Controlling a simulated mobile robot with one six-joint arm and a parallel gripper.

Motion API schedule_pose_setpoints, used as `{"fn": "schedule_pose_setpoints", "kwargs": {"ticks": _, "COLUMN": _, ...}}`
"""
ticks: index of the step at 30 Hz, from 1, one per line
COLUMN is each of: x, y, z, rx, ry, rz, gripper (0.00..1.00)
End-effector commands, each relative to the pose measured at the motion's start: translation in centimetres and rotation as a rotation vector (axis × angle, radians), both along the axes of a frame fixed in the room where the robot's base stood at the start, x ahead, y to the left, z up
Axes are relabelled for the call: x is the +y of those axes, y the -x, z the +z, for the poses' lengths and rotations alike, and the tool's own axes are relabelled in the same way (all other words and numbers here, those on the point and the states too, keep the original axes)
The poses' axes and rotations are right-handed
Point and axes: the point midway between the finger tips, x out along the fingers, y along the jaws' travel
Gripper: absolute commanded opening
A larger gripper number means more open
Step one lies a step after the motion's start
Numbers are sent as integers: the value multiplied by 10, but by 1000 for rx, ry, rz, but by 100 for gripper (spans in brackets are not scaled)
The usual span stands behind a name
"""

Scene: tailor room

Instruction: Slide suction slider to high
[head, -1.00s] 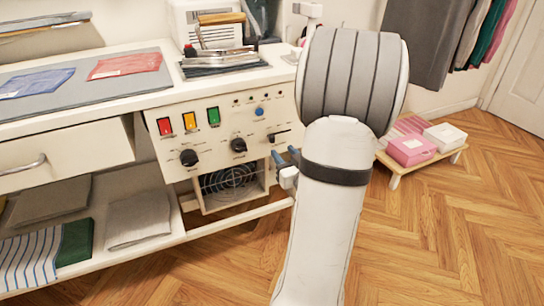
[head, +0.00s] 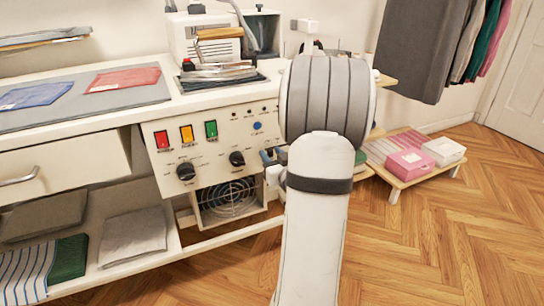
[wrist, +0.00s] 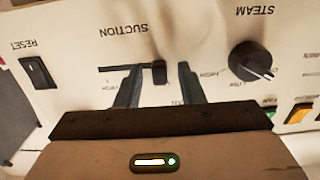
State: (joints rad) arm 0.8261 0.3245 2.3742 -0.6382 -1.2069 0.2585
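The suction slider (wrist: 159,72) is a small dark knob in a dark horizontal slot on the cream control panel (head: 207,133). The wrist view is upside down; the knob sits at the right part of the visible slot, under the inverted SUCTION label. My gripper (wrist: 160,67) is open, with one finger on each side of the knob and gaps between. Whether the fingertips reach its depth is unclear. In the head view my gripper (head: 272,158) shows blue fingers at the panel's right side; my arm hides the slider there.
The STEAM knob (wrist: 250,60) is right of my fingers in the wrist view, and the RESET switch (wrist: 38,72) is left. Red, yellow and green buttons (head: 211,129) line the panel's left. A low rack (head: 398,184) with boxes stands right; floor in front is clear.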

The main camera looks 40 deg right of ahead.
Motion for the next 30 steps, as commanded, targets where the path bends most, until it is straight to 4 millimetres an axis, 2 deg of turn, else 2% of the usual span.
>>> {"fn": "schedule_pose_setpoints", "kwargs": {"ticks": 2, "x": 0, "y": 0, "z": 0, "rx": 0, "ry": 0, "rz": 0, "gripper": 28}}
{"fn": "schedule_pose_setpoints", "kwargs": {"ticks": 12, "x": 0, "y": 0, "z": 0, "rx": 0, "ry": 0, "rz": 0, "gripper": 0}}
{"fn": "schedule_pose_setpoints", "kwargs": {"ticks": 24, "x": -2, "y": 1, "z": 0, "rx": 0, "ry": 0, "rz": -1, "gripper": 0}}
{"fn": "schedule_pose_setpoints", "kwargs": {"ticks": 26, "x": -7, "y": 1, "z": 0, "rx": -1, "ry": 1, "rz": -2, "gripper": 0}}
{"fn": "schedule_pose_setpoints", "kwargs": {"ticks": 30, "x": -35, "y": 4, "z": -1, "rx": -1, "ry": 2, "rz": -1, "gripper": 0}}
